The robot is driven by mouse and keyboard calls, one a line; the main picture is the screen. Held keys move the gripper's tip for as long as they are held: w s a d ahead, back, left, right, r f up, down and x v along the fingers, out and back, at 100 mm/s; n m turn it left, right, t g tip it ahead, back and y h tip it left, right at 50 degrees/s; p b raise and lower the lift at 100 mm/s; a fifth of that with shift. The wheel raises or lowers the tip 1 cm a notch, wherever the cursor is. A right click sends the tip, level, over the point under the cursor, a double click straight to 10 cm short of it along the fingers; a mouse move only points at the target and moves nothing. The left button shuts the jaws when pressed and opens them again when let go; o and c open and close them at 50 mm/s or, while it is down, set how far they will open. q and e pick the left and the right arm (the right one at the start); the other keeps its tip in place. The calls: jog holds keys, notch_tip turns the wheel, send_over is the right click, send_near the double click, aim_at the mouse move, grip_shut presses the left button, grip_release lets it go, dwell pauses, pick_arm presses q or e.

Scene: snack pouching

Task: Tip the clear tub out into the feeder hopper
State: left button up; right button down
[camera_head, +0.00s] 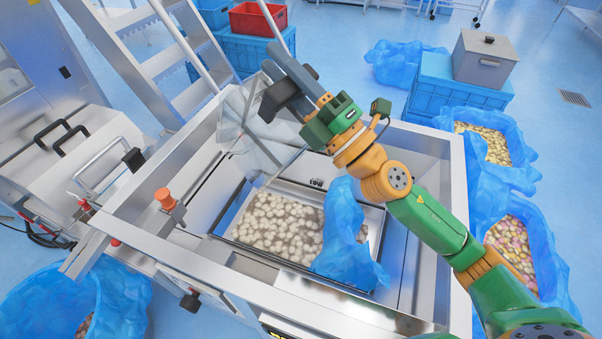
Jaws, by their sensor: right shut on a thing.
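My right gripper (272,92) reaches in from the right. Its dark fingers are shut on the rim of the clear tub (262,146). The tub is see-through and tilted, held over the back left part of the feeder hopper (208,243). I see no snacks inside the tub, though its clear walls make this hard to tell. Pale round snacks (275,225) lie in the hopper below, under a "LOW" mark on the back wall. A crumpled blue liner (345,240) covers the hopper's right part. My left gripper is out of view.
The steel frame (220,298) surrounds the hopper. An orange-topped knob (166,199) stands up at its left, and a ladder (165,60) rises behind. Blue-lined bins of snacks (487,145) stand right, beside a blue crate (455,85) with a grey lidded box (485,58).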

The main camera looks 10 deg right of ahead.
aim_at(250, 126)
jog(key=s+a+n, duration=0.1)
jog(key=s+a+f+n+g+y, duration=0.1)
jog(key=a+n, duration=0.1)
jog(key=s+a+f+n+g+y, duration=0.1)
jog(key=s+a, duration=0.1)
jog(key=shift+a+p, duration=0.2)
jog(key=shift+p, duration=0.1)
jog(key=s+a+f+n+g+p, duration=0.2)
jog(key=s+a+f+n+g, duration=0.35)
jog(key=a+f+n, duration=0.35)
jog(key=s+a+f+n+g+p, duration=0.2)
jog(key=s+a+f+n+g, duration=0.3)
jog(key=a+f+n, duration=0.55)
jog(key=shift+m+t, duration=0.45)
jog(key=shift+m, duration=0.1)
jog(key=d+r+p, duration=0.1)
jog(key=r, duration=0.2)
jog(key=s+d+r+p, duration=0.1)
jog(key=shift+s+d+r+p, duration=0.1)
jog(key=shift+d+r+p, duration=0.1)
jog(key=shift+d+p, duration=0.15)
jog(key=shift+a, duration=0.1)
